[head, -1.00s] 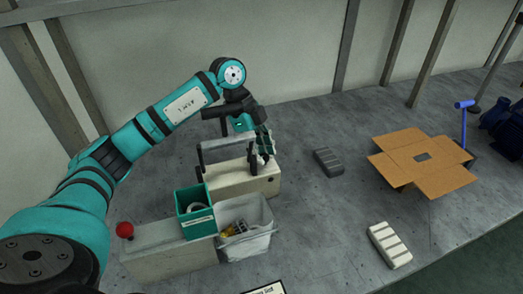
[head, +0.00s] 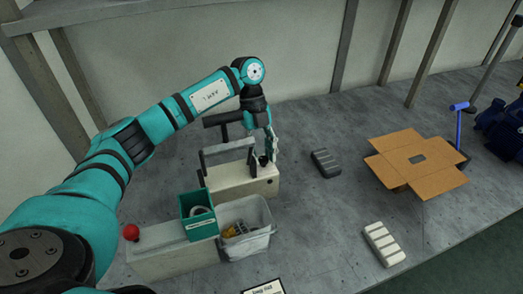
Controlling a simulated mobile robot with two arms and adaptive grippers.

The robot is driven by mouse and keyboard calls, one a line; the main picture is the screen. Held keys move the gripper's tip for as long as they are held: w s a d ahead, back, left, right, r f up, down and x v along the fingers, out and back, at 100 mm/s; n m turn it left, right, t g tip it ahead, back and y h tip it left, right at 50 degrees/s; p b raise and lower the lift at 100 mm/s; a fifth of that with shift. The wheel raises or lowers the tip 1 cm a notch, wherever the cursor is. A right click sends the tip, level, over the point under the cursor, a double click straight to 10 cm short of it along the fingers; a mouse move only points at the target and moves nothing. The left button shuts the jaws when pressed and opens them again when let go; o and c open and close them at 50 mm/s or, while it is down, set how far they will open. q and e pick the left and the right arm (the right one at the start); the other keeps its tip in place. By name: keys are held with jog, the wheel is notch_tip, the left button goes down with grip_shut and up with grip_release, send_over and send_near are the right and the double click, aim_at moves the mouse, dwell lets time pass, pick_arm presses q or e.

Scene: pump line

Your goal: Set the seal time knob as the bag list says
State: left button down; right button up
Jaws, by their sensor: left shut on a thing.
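The sealer, a cream box (head: 243,183) with a grey raised frame and a black bar, stands on the grey worktop left of the middle. My left gripper (head: 268,158) is at the right end of the sealer, pointing down. It is shut on a small dark knob (head: 264,160) there, mostly hidden by the fingers. The knob's scale and setting cannot be read. The bag list (head: 264,287), a white card with a dark border, shows only its top edge at the bottom of the picture. My right gripper is not in view.
A teal bin (head: 198,222) and a whitish tub (head: 256,245) with small parts stand in front. A long box with a red button (head: 131,232) is at left. A dark block (head: 325,163), a cream block (head: 384,244) and an open carton (head: 420,158) lie right, with bare worktop between.

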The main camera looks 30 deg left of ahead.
pick_arm(q)
jog(key=m+y, duration=0.1)
jog(key=m, duration=0.1)
jog(key=m+g, duration=0.1)
jog(key=m, duration=0.2)
jog(key=shift+w+d+m+y, duration=0.2)
jog(key=shift+m+y, duration=0.1)
jog(key=shift+y, duration=0.1)
jog(key=shift+d+m+g+y+b, duration=0.15)
jog(key=shift+m+y+b, duration=0.25)
jog(key=shift+m, duration=0.7)
jog(key=shift+m+g+y+b, duration=0.15)
jog(key=shift+m+y+b, duration=0.2)
jog(key=shift+m, duration=0.75)
jog(key=c, duration=1)
grip_release()
jog(key=v, duration=1.2)
jog(key=shift+d, duration=0.1)
jog(key=shift+r, duration=0.1)
